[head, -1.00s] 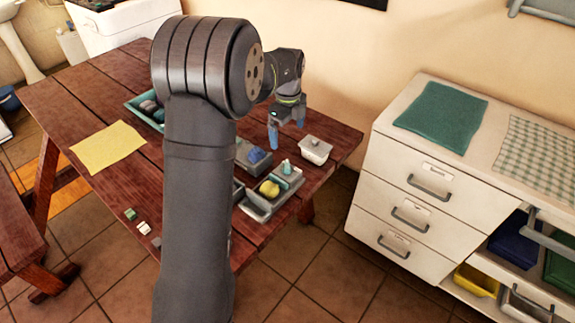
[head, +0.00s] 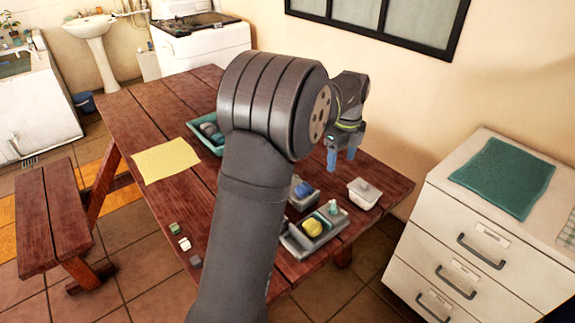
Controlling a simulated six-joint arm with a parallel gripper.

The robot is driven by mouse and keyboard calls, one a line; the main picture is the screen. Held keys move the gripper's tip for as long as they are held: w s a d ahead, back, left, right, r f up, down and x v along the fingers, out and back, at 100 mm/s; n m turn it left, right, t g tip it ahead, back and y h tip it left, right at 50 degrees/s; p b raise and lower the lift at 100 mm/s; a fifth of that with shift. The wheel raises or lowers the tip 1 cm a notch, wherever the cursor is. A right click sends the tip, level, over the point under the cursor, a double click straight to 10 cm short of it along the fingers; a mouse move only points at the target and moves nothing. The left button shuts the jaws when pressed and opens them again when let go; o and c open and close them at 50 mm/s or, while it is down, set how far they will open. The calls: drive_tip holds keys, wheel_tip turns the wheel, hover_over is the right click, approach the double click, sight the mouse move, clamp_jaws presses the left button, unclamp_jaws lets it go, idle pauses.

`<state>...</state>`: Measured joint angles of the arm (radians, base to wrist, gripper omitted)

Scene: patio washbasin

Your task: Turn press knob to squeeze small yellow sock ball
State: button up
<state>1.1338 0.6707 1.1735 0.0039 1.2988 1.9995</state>
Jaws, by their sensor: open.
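The small yellow sock ball (head: 313,227) sits in a grey press tray (head: 297,248) near the right end of the wooden table. A teal knob (head: 333,207) stands on the block beside the ball, at the tray's far right. My gripper (head: 342,163) points down with its two blue fingers apart and nothing between them. It appears above the table, behind the press and the knob, near a white lidded box. My arm hides part of the table left of the press.
A second grey press with a blue ball (head: 303,189) stands just behind. The white lidded box (head: 364,193) is to the right. A teal tray (head: 203,130) of balls, a yellow cloth (head: 165,161) and small blocks (head: 184,243) lie left. A white drawer cabinet (head: 470,225) stands right.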

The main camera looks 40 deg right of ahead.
sight(333, 205)
drive_tip(key=w+a+f+m+g+h, duration=0.1)
drive_tip(key=w+a+m+g+h, duration=0.15)
drive_tip(key=m, duration=1.15)
drive_tip(key=w+a+f+m+g+h, duration=0.1)
drive_tip(key=w+a+f+m, duration=0.15)
drive_tip(key=m, duration=1.15)
drive_tip(key=shift+y, duration=0.35)
drive_tip(key=x, duration=1.5)
drive_tip(key=shift+d+f, duration=0.3)
drive_tip(key=c, duration=1)
